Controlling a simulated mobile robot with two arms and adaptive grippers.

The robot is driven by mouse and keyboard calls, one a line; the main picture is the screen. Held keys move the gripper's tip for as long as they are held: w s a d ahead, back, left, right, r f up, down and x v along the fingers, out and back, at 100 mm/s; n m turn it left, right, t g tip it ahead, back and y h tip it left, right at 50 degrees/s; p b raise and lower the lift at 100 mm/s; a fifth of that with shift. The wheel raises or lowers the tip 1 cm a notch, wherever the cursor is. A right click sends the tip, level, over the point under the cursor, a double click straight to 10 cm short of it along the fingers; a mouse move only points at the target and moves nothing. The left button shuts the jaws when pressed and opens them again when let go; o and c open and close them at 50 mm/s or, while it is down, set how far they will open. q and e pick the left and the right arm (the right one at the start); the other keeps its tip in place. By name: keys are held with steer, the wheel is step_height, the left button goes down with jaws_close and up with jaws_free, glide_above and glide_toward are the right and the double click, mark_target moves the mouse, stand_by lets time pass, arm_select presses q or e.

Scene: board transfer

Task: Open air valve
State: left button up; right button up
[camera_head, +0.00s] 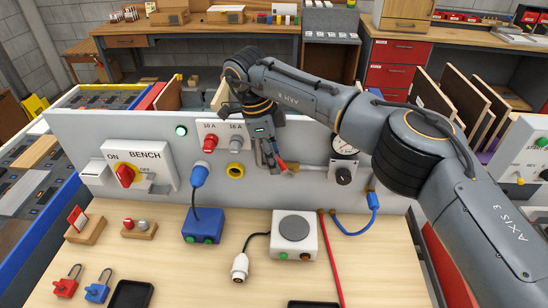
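The air valve (291,168) sits on the upright grey panel (108,122), a small brass-coloured body on a pipe with a red lever (281,162). My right gripper (270,160) points down in front of the panel, with its fingers beside the red lever. Whether the fingers touch the lever or are closed on it is too small to tell. The gripper and wrist hide part of the panel behind them. A pressure gauge (343,147), partly hidden by my arm, and a black knob (343,175) are to the right of the valve. My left gripper is not in view.
A red and a grey socket, a blue plug (200,174) and a red BENCH switch (126,174) are left of the valve. A blue box (203,225), a white hotplate box (294,235), a blue hose (360,230) and a red hose (331,255) lie on the wooden bench below.

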stand_by(0.3)
steer(key=v, duration=1.2)
